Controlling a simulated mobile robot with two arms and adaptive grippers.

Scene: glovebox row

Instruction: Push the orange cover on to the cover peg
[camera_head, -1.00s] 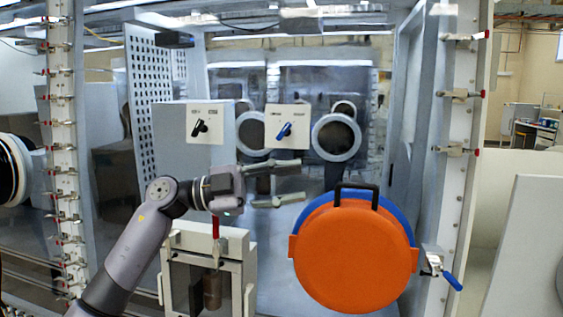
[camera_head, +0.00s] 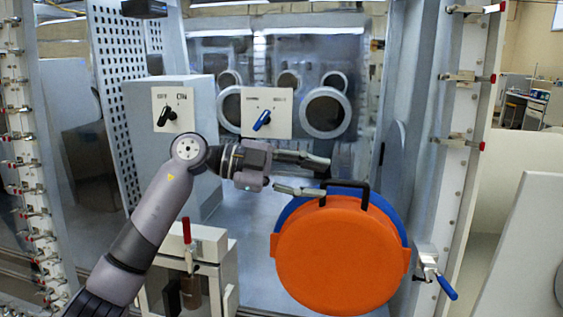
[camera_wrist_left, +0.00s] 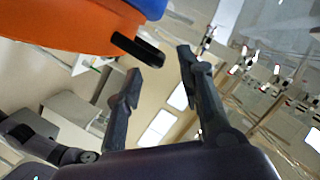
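The orange cover (camera_head: 340,258) is a large round disc with a black handle (camera_head: 362,188) on top and a blue rim (camera_head: 392,208) showing behind it. My left gripper (camera_head: 327,176) is open, its two fingers pointing right, with the tips just left of the handle. In the left wrist view the cover (camera_wrist_left: 60,28) fills the upper left. The handle (camera_wrist_left: 138,48) reaches toward the gap between the open fingers (camera_wrist_left: 158,62); I cannot tell whether they touch. I cannot make out the cover peg. My right gripper is not in view.
A clamp with a blue handle (camera_head: 446,287) sits right of the cover. Behind are two switch panels (camera_head: 172,110) (camera_head: 267,113) and round glove ports (camera_head: 326,112). Latched posts flank the opening.

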